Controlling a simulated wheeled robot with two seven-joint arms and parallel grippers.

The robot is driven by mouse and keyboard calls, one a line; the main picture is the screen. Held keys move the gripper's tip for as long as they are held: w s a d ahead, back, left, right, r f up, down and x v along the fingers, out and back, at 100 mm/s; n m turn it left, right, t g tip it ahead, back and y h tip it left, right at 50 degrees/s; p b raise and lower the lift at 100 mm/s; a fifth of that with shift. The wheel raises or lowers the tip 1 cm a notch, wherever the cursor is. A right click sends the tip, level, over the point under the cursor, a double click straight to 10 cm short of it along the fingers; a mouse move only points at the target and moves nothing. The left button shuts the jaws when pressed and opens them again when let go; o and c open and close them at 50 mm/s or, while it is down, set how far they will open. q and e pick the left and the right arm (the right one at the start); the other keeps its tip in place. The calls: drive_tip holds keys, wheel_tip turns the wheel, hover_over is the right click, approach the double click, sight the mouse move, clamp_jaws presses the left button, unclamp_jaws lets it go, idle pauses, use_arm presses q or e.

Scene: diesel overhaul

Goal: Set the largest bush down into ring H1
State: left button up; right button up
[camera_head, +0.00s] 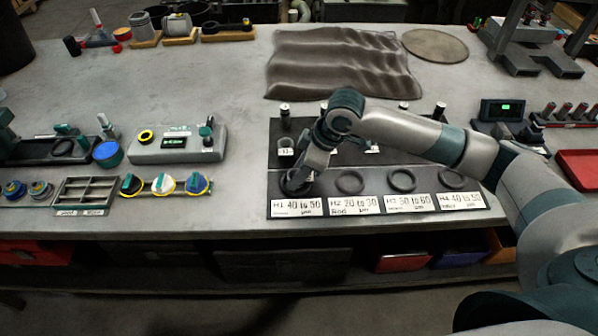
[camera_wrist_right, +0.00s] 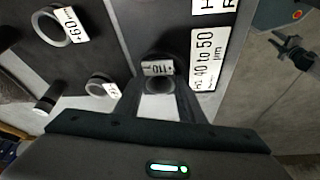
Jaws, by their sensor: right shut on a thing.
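The ring H1 (camera_head: 284,184) is a dark ring at the left end of a row on the dark board, behind its "H1 40 to 50" label (camera_head: 297,208). My right gripper (camera_head: 298,178) points down at it. In the right wrist view my right gripper (camera_wrist_right: 160,98) is shut on a grey bush (camera_wrist_right: 160,86) with a white tag (camera_wrist_right: 158,68) that seems to read +110. The bush is at ring H1; I cannot tell how deep it sits or whether it touches the ring. My fingers hide much of it. My left gripper is not in view.
Rings H2 (camera_head: 350,182), H3 (camera_head: 402,180) and H4 (camera_head: 451,179) lie to the right. A small tagged bush (camera_head: 286,147) stands behind H1. Black-knobbed pegs line the board's back. A grey crumpled mat (camera_head: 340,62) lies beyond. Bare table is left of the board.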

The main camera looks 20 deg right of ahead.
drive_tip(key=shift+s+f+p, duration=0.4)
drive_tip(key=shift+s+f, duration=0.05)
drive_tip(key=shift+f, duration=0.35)
idle(0.6)
drive_tip(key=o, duration=1)
drive_tip(key=shift+o, duration=0.6)
drive_tip(key=shift+w+d+r+b, duration=0.1)
drive_tip(key=shift+r+b, duration=0.05)
drive_tip(key=shift+r, duration=0.2)
drive_tip(key=shift+w+d+r+b, duration=0.1)
drive_tip(key=shift+r+b, duration=0.05)
drive_tip(key=shift+r, duration=0.2)
drive_tip(key=b+v, duration=0.3)
drive_tip(key=v, duration=1.4)
drive_tip(key=shift+a+r, duration=0.2)
drive_tip(key=shift+r, duration=0.1)
drive_tip(key=shift+w, duration=0.15)
drive_tip(key=shift+f, duration=0.1)
